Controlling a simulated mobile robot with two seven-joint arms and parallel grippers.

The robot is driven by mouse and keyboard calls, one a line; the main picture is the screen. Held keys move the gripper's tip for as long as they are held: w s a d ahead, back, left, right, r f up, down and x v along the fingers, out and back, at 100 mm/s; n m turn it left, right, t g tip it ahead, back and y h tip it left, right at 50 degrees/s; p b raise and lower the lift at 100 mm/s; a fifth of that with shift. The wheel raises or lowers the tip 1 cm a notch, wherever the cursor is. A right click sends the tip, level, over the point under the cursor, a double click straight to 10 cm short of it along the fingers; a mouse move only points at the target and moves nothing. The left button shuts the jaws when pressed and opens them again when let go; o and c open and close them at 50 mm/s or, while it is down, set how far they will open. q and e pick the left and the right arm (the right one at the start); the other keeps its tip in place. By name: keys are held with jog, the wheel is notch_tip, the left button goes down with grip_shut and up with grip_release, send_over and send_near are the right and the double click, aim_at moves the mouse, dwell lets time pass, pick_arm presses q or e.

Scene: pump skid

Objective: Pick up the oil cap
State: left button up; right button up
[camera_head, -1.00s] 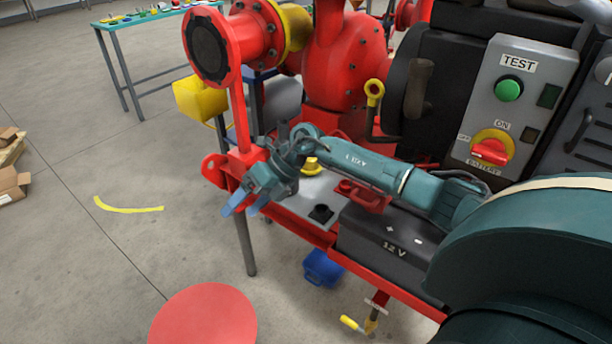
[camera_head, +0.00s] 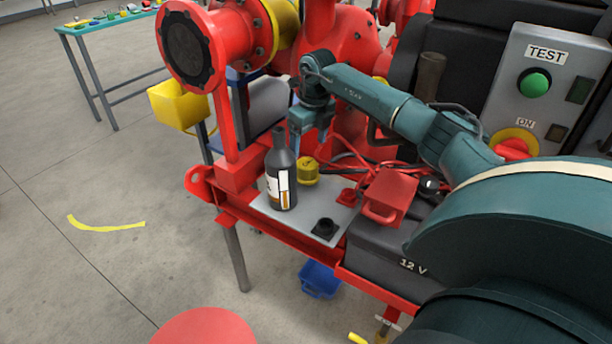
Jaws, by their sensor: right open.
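A yellow ribbed cap (camera_head: 307,171), which looks like the oil cap, sits on the grey tray (camera_head: 262,205) of the red skid. A dark bottle (camera_head: 281,172) with a white and orange label stands upright just left of it. My right gripper (camera_head: 309,137) is open and empty, fingers pointing down, above and slightly behind the yellow cap in the picture. I cannot tell the exact gap between them. A small black fitting (camera_head: 325,228) lies at the tray's front. My left gripper is not in view.
Red cables and a red box-like part (camera_head: 390,195) lie right of the tray, by the black 12 V battery (camera_head: 385,250). A red flanged pipe (camera_head: 190,48) rises behind left. A control panel (camera_head: 545,85) stands at right. The floor at left is mostly clear.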

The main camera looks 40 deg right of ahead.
aim_at(307, 163)
notch_tip(307, 163, down, 3)
jog(key=shift+w+r, duration=0.1)
jog(key=shift+w, duration=0.05)
notch_tip(307, 163, down, 5)
jog(key=shift+w+r+b, duration=0.1)
jog(key=shift+b, duration=0.2)
jog(key=shift+f, duration=0.2)
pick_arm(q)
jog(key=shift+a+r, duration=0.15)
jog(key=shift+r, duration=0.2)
pick_arm(e)
jog(key=c, duration=1.2)
notch_tip(307, 163, up, 9)
jog(key=shift+p, duration=0.45)
jog(key=shift+r, duration=0.6)
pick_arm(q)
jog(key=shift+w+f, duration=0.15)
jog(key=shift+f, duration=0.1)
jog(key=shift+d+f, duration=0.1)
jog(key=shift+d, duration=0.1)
pick_arm(e)
jog(key=shift+f, duration=0.1)
